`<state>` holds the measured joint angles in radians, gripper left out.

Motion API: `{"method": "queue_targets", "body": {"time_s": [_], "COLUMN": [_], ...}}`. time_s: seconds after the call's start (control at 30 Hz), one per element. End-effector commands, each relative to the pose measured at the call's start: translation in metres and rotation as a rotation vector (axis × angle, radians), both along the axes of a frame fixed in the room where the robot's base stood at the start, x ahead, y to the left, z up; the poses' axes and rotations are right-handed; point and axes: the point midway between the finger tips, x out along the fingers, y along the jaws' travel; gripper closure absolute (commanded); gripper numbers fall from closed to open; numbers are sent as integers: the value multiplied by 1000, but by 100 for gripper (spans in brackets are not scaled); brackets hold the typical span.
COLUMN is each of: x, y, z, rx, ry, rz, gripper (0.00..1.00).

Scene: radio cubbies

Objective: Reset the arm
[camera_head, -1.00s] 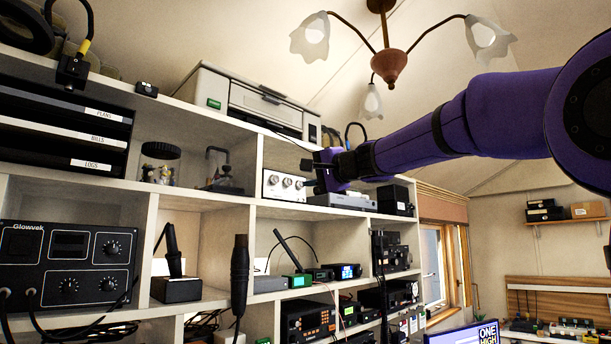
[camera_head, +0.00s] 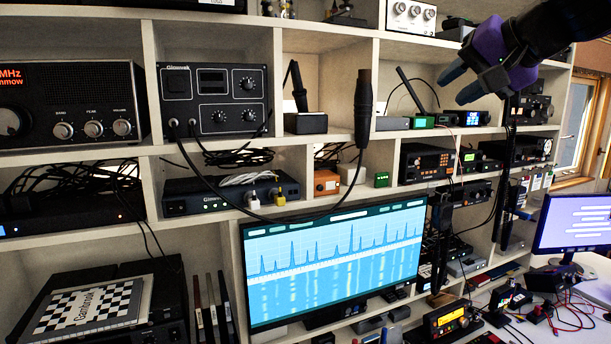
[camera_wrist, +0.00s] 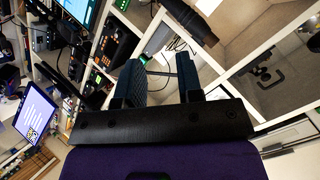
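My gripper (camera_head: 462,85) is at the upper right in the head view, in front of the shelf cubbies. Its two blue-grey fingers point left and down and stand apart, with nothing between them. In the wrist view the gripper (camera_wrist: 158,82) shows both fingers spread, with shelf boards and cubbies beyond them. My purple wrist and dark arm link run off to the upper right of the head view.
A wall of white cubbies holds a black radio (camera_head: 70,105), a Glowvek unit (camera_head: 217,100) and a hanging black microphone (camera_head: 364,108). A large monitor (camera_head: 335,262) shows a spectrum. A second monitor (camera_head: 575,228) stands at the right above a cluttered bench.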

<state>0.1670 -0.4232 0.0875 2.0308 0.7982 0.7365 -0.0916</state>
Motion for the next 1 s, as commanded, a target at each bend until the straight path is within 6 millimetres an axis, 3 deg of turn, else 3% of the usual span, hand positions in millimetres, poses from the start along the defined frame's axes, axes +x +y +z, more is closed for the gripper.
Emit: {"method": "queue_targets", "body": {"time_s": [0.03,0.3,0.5,0.67,1.0], "x": [-23,-131,-182,-197,-198], "y": [-1,-30,-54,-62,-63], "z": [-23,-139,-195,-211,-211], "rx": [-67,-430,-616,-673,-678], "ry": [39,246,345,374,376], "rz": [20,112,157,168,169], "gripper": [66,66,66,66,66]}}
